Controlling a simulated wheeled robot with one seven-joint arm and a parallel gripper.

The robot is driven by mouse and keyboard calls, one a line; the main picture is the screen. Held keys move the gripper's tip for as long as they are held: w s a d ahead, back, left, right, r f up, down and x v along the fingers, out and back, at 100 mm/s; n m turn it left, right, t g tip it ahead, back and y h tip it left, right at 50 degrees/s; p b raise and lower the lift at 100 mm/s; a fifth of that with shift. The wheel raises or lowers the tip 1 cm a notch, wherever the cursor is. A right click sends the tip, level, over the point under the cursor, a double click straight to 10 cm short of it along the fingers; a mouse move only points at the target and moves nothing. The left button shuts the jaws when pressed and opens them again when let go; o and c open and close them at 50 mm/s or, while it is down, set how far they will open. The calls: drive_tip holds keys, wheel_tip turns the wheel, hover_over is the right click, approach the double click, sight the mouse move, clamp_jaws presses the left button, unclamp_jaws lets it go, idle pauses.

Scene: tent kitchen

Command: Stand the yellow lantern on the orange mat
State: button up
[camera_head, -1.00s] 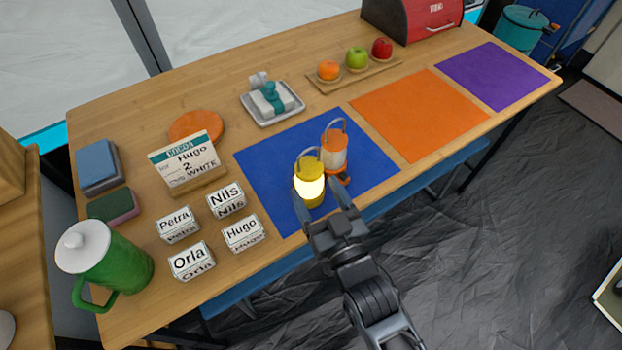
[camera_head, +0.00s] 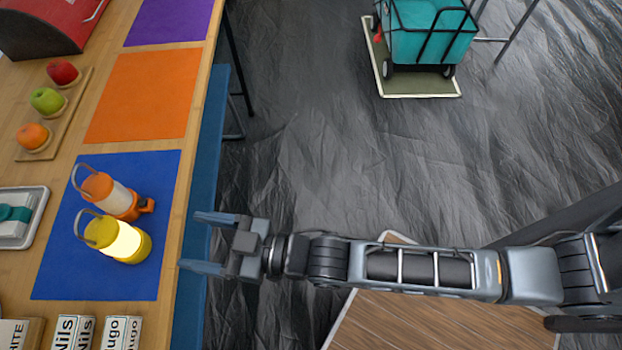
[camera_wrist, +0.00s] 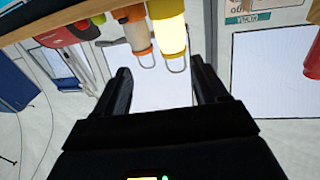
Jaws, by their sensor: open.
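The yellow lantern (camera_head: 118,240), with a glowing body and a wire handle, stands on the blue mat (camera_head: 60,270). The orange lantern (camera_head: 112,195) stands right beside it on the same mat. The orange mat (camera_head: 146,95) lies bare beyond the blue one. My gripper (camera_head: 202,242) is open and empty, off the table's edge to the right of the yellow lantern, fingers toward it. In the wrist view the yellow lantern (camera_wrist: 168,32) and the orange lantern (camera_wrist: 136,34) show upside down ahead of my open fingers (camera_wrist: 160,90).
A purple mat (camera_head: 170,20) lies beyond the orange one. A board (camera_head: 62,115) with three fruits and a grey tray (camera_head: 40,195) stand to the left. Name blocks (camera_head: 72,333) are near the front. A teal crate cart (camera_head: 425,35) stands on the floor, which is otherwise largely open.

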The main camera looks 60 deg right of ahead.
drive_tip(key=s+d+r+m+h, duration=0.1)
drive_tip(key=s+d+r+h, duration=0.1)
drive_tip(key=s+d, duration=0.4)
drive_tip(key=s+d+r+m+g+h, duration=0.1)
drive_tip(key=s+d+r, duration=0.4)
drive_tip(key=s, duration=0.7)
drive_tip(key=d+m+h, duration=0.1)
drive_tip(key=d+h, duration=0.1)
drive_tip(key=shift+s+d+h, duration=0.15)
drive_tip(key=shift+s+h, duration=0.15)
drive_tip(key=shift+m+g+h, duration=0.5)
drive_tip(key=shift+m+h, duration=0.1)
drive_tip(key=shift+h, duration=0.2)
drive_tip(key=s+r, duration=0.1)
drive_tip(key=r, duration=0.1)
drive_tip(key=s+d+r, duration=0.1)
drive_tip(key=s, duration=0.1)
drive_tip(key=s+d+r, duration=0.1)
drive_tip(key=s+r, duration=0.1)
drive_tip(key=shift+s+r, duration=0.2)
drive_tip(key=shift+r, duration=0.15)
